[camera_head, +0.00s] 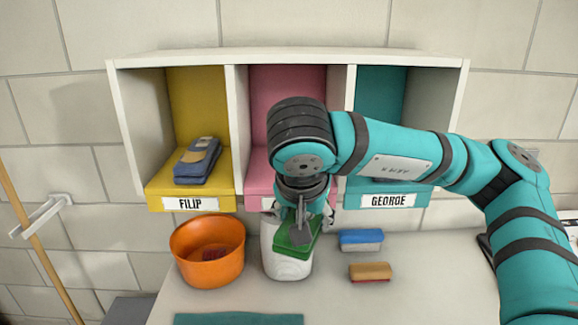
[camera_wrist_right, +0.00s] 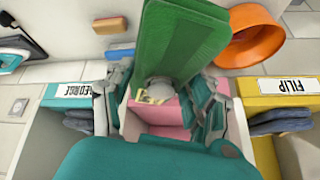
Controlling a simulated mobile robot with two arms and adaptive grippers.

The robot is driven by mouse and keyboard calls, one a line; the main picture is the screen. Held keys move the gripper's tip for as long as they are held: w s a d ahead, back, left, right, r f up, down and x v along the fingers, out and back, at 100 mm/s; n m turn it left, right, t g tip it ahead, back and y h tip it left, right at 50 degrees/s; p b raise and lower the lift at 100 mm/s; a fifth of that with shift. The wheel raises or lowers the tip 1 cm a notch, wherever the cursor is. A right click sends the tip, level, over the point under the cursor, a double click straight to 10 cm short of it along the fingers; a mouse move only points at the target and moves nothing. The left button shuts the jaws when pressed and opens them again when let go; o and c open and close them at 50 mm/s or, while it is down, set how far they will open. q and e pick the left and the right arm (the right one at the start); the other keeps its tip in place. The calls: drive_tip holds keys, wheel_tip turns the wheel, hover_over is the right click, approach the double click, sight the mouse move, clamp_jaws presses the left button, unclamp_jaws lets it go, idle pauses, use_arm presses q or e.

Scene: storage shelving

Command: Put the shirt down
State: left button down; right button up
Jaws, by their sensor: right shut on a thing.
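My right gripper (camera_head: 302,222) is shut on a folded green shirt (camera_head: 296,242) and holds it in front of a white container on the table. In the right wrist view the green shirt (camera_wrist_right: 180,42) hangs out beyond the fingers. The shelf has a yellow Filip compartment (camera_head: 190,100), a pink middle one (camera_head: 285,85) and a teal George one (camera_head: 380,90). A folded blue-grey garment (camera_head: 197,160) lies in Filip's compartment. Dark folded cloth (camera_wrist_right: 78,122) shows in George's compartment in the wrist view. My arm hides the pink compartment's label. My left gripper is not in view.
An orange bowl (camera_head: 208,250) stands left of the white container (camera_head: 287,262). A blue-and-white brush (camera_head: 361,239) and an orange-brown one (camera_head: 370,272) lie to the right. A teal flat piece (camera_head: 238,319) lies at the front edge. An iron (camera_wrist_right: 18,42) shows in the wrist view.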

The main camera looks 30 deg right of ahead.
drive_tip(key=d+r+n+y, duration=0.1)
drive_tip(key=n, duration=0.1)
drive_tip(key=s+d+r+n+t+y, duration=0.1)
drive_tip(key=r+n, duration=0.1)
drive_tip(key=shift+d+r, duration=0.1)
drive_tip(key=shift+w+d+r+n, duration=0.1)
drive_tip(key=shift+w+n, duration=0.05)
drive_tip(key=shift+n, duration=0.25)
drive_tip(key=w+p, duration=0.1)
drive_tip(key=w, duration=0.3)
drive_tip(key=w+d+p, duration=0.1)
drive_tip(key=w+p, duration=0.1)
drive_tip(key=w, duration=0.2)
drive_tip(key=w+d+p, duration=0.1)
drive_tip(key=w, duration=0.3)
drive_tip(key=shift+d+r, duration=0.1)
drive_tip(key=shift+d, duration=0.15)
drive_tip(key=shift+w+d+p, duration=0.1)
drive_tip(key=shift+w+p, duration=0.3)
drive_tip(key=shift+w, duration=0.25)
drive_tip(key=w+p, duration=0.1)
drive_tip(key=w, duration=0.2)
drive_tip(key=shift+w+d+p, duration=0.3)
drive_tip(key=shift+d+p, duration=0.05)
drive_tip(key=shift+d, duration=0.05)
drive_tip(key=shift+w, duration=0.3)
drive_tip(key=shift+f+p, duration=0.4)
drive_tip(key=shift+p, duration=0.1)
drive_tip(key=shift+s, duration=0.15)
drive_tip(key=shift+f, duration=0.1)
